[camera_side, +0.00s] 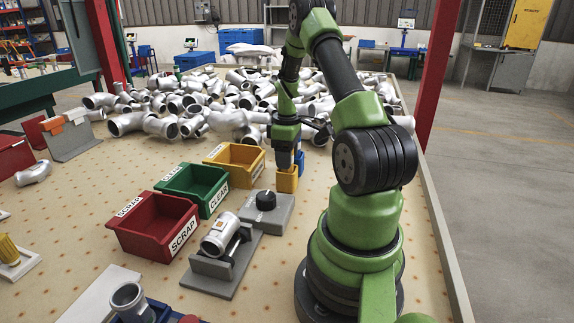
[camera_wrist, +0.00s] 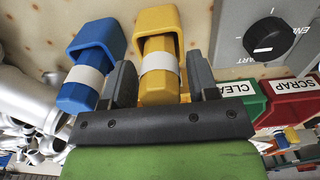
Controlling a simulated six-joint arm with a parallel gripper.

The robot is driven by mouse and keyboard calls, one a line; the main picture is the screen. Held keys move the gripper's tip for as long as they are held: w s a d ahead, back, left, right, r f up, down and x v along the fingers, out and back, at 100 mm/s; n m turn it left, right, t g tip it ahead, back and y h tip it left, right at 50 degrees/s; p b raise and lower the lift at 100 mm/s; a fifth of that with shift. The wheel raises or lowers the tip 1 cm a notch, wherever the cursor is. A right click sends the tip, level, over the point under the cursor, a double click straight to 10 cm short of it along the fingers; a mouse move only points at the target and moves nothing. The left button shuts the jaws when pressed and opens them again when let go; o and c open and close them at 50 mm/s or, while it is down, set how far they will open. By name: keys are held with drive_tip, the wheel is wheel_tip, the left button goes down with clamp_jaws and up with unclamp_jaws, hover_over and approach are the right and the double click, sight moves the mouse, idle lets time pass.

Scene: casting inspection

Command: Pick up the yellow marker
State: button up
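The yellow marker (camera_wrist: 158,85) has a white band and sits in a yellow holder (camera_wrist: 153,18) in the wrist view. The holder also shows in the side view (camera_side: 287,183), below my gripper (camera_side: 285,153). In the wrist view, my gripper (camera_wrist: 162,80) has one dark finger on each side of the yellow marker. It looks open, with a narrow gap at the right finger; contact on the left cannot be told. In the side view the gripper hides the marker.
A blue marker (camera_wrist: 80,85) in a blue holder (camera_wrist: 96,36) stands close beside the left finger. A grey box with a black knob (camera_side: 266,200) is near. Red (camera_side: 150,240), green (camera_side: 187,205) and yellow (camera_side: 225,173) bins stand to the left. Metal castings (camera_side: 228,121) pile up behind.

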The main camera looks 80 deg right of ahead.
drive_tip(key=c, duration=0.7)
wheel_tip(320, 180, up, 10)
drive_tip(key=shift+r, duration=0.1)
drive_tip(key=shift+o, duration=1.1)
drive_tip(key=c, duration=0.4)
